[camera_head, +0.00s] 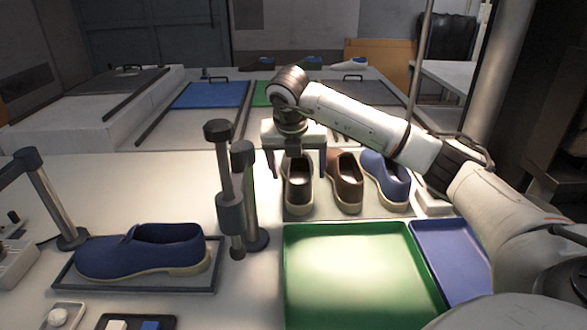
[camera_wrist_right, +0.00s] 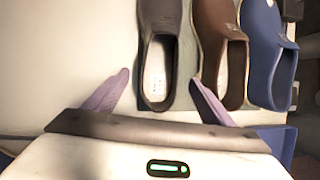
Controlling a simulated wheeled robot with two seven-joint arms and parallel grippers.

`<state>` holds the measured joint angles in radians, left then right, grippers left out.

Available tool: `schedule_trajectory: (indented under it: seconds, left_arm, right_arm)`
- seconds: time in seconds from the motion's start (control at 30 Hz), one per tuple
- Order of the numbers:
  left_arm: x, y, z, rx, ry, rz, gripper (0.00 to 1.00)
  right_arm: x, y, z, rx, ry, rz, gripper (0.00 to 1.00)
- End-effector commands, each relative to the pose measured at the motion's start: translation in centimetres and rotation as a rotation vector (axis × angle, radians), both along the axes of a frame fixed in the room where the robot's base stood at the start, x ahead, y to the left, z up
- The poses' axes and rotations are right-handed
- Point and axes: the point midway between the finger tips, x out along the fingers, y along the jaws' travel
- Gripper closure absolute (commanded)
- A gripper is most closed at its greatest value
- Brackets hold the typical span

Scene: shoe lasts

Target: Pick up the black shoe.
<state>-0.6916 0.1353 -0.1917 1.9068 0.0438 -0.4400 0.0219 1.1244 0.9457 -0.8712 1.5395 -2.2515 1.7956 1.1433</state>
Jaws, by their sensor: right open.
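The black shoe (camera_head: 298,196) stands at the left of a row of three shoes, its heel opening facing the camera. In the right wrist view the black shoe (camera_wrist_right: 158,50) lies ahead between the fingertips, with its far end cut off by the frame. My right gripper (camera_head: 298,172) is open above the black shoe, its fingers pointing down on either side. In the right wrist view the two purple-grey fingertips (camera_wrist_right: 160,85) are spread wide with nothing between them in grasp. My left gripper is not in view.
A brown shoe (camera_head: 346,190) stands close at the right of the black one, and a blue shoe (camera_head: 388,188) beyond it. A green tray (camera_head: 360,270) and a blue tray (camera_head: 455,262) lie in front. Another blue shoe (camera_head: 140,252) rests at a post fixture (camera_head: 228,195) on the left.

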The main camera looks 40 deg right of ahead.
Motion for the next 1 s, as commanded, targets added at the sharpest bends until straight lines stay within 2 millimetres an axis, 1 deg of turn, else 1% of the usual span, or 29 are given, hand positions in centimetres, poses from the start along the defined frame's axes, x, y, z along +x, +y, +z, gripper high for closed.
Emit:
schedule_trajectory:
  seconds: [0.03, 0.23, 0.4, 0.5, 0.6, 0.8, 0.97, 1.0]
  left_arm:
    - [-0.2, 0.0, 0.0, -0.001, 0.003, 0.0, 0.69]
    - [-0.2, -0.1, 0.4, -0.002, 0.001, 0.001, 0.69]
    - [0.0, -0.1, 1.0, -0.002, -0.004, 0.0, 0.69]
    - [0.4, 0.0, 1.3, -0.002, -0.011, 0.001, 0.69]
    - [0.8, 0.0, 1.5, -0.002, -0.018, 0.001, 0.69]
    - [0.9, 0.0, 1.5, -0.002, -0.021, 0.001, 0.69]
    - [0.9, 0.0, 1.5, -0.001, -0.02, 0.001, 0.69]
    - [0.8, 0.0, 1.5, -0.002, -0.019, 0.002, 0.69]
  right_arm:
    - [0.1, -0.2, -0.5, 0.0, 0.001, 0.0, 0.23]
    - [0.6, -0.7, -1.9, -0.001, 0.002, -0.001, 0.23]
    - [1.5, -1.6, -4.2, 0.001, 0.002, 0.0, 0.23]
    - [1.8, -2.0, -5.2, 0.0, 0.0, 0.001, 0.23]
    - [1.9, -2.1, -5.7, 0.0, 0.0, 0.002, 0.23]
    - [1.9, -2.1, -5.7, -0.001, -0.001, 0.002, 0.23]
    - [1.9, -2.1, -5.7, 0.0, -0.001, 0.001, 0.5]
    - [1.9, -2.1, -5.7, 0.0, -0.002, 0.002, 0.57]
